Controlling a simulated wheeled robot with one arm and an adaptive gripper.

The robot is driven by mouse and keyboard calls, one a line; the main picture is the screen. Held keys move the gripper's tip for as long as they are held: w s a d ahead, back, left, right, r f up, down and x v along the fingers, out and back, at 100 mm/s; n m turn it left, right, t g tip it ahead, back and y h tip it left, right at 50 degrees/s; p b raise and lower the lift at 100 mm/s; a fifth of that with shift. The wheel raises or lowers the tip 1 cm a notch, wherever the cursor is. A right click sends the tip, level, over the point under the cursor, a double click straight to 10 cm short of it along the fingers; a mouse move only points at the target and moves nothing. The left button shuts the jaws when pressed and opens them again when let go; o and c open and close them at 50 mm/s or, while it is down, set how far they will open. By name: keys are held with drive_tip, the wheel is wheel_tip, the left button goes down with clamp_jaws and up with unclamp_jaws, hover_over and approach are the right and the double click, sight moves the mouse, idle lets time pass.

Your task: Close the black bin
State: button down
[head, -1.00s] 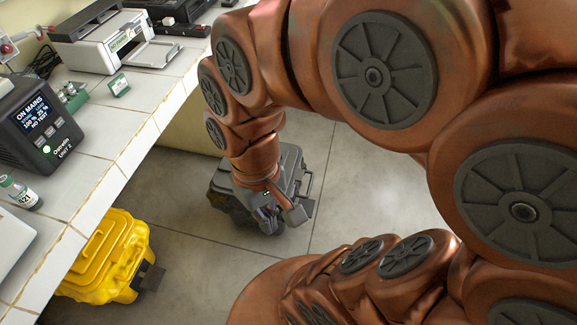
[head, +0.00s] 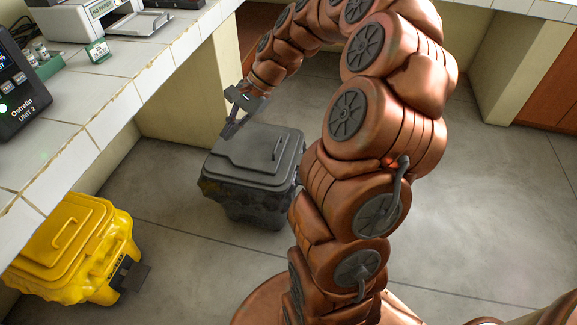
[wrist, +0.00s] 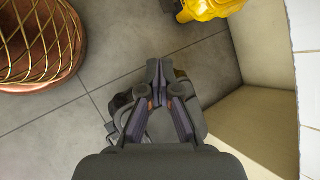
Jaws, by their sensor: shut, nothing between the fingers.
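The black bin (head: 246,190) stands on the floor beside the bench. Its dark grey lid (head: 254,152), with a raised handle, lies flat across the top and looks shut. My gripper (head: 229,133) is at the far left edge of the lid, its fingers together and empty, pointing down. I cannot tell whether the fingertips touch the lid. In the wrist view, the closed fingers (wrist: 157,68) are in front of the bin (wrist: 122,100) and hide most of it. My arm covers part of the bin's right side in the head view.
A yellow bin (head: 72,245) with its lid down stands at the lower left, partly under the tiled bench (head: 105,115). A pale bench support wall (head: 190,105) is behind the black bin. Grey floor (head: 470,210) is clear on the right.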

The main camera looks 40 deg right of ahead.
drive_tip(key=w+d+f+m+t+b, duration=0.3)
drive_tip(key=d+f+m+b, duration=0.35)
drive_tip(key=d+f, duration=0.8)
drive_tip(key=m+t+h+b, duration=0.2)
drive_tip(key=m+t+b, duration=0.15)
drive_tip(key=m, duration=0.45)
approach(281, 160)
drive_tip(key=s+d+r, duration=0.2)
drive_tip(key=s+d, duration=0.2)
drive_tip(key=s, duration=0.1)
drive_tip(key=shift+g, duration=0.45)
drive_tip(key=b+x, duration=0.4)
drive_tip(key=x, duration=0.6)
drive_tip(key=shift+w+r, duration=0.1)
drive_tip(key=shift+w, duration=0.2)
drive_tip(key=shift+w+a+r+b, duration=0.15)
drive_tip(key=shift+w+a+b, duration=0.15)
drive_tip(key=shift+w+a, duration=0.5)
drive_tip(key=shift+w+a+r, duration=0.1)
drive_tip(key=shift+w+a, duration=0.15)
drive_tip(key=shift+w, duration=0.4)
